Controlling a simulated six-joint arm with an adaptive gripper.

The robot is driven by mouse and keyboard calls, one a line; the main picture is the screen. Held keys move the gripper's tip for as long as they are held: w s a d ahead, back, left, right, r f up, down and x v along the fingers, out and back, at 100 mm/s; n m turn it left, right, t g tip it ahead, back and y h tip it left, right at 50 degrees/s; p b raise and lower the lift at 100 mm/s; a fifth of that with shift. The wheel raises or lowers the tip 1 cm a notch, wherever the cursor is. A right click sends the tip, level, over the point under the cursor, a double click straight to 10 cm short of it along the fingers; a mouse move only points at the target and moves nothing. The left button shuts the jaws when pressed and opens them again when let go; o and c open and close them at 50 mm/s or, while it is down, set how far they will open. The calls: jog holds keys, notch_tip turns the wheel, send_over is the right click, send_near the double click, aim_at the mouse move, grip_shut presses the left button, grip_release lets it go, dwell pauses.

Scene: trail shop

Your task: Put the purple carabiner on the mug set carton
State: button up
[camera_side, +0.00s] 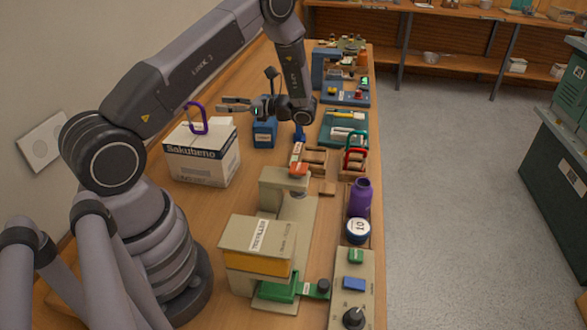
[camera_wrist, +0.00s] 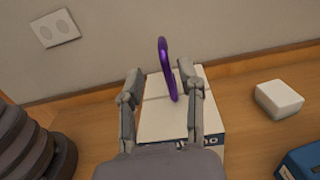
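The purple carabiner (camera_side: 205,106) stands upright on top of the white carton (camera_side: 222,165) marked "Sakubeno", which I take to be the mug set carton; its smaller print is hard to read. My gripper (camera_side: 222,104) is to the right of the carabiner at about its height, fingers pointing toward it, apart from it and empty. In the wrist view, my gripper (camera_wrist: 160,80) is open, with the purple carabiner (camera_wrist: 164,55) showing between and beyond the two fingers. The carabiner's lower end meets the top of the carton (camera_wrist: 155,120).
A blue box (camera_side: 264,132) stands right of the carton. A white block (camera_wrist: 279,99) lies on the bench. Red and green carabiners (camera_side: 356,152) stand near the front edge, beside a purple bottle (camera_side: 360,197). A beige machine (camera_side: 258,240) stands nearer. A wall socket plate (camera_wrist: 54,28) is behind.

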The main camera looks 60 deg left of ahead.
jog(key=s+d+r+n+t+h, duration=0.3)
jog(key=d+r, duration=0.2)
jog(key=r, duration=0.2)
jog(key=s+d+r+n+t+h, duration=0.2)
jog(key=d+r+t+h, duration=0.2)
jog(key=d+r, duration=0.25)
jog(key=s+d+r+n+t+h, duration=0.3)
jog(key=s+d+r+t+h, duration=0.2)
jog(key=d+t, duration=0.6)
jog(key=s+d+r, duration=0.1)
jog(key=s+r, duration=0.1)
jog(key=s, duration=0.1)
jog(key=shift+s+d+n+h, duration=0.3)
jog(key=shift+d+n, duration=0.05)
jog(key=shift+n, duration=0.05)
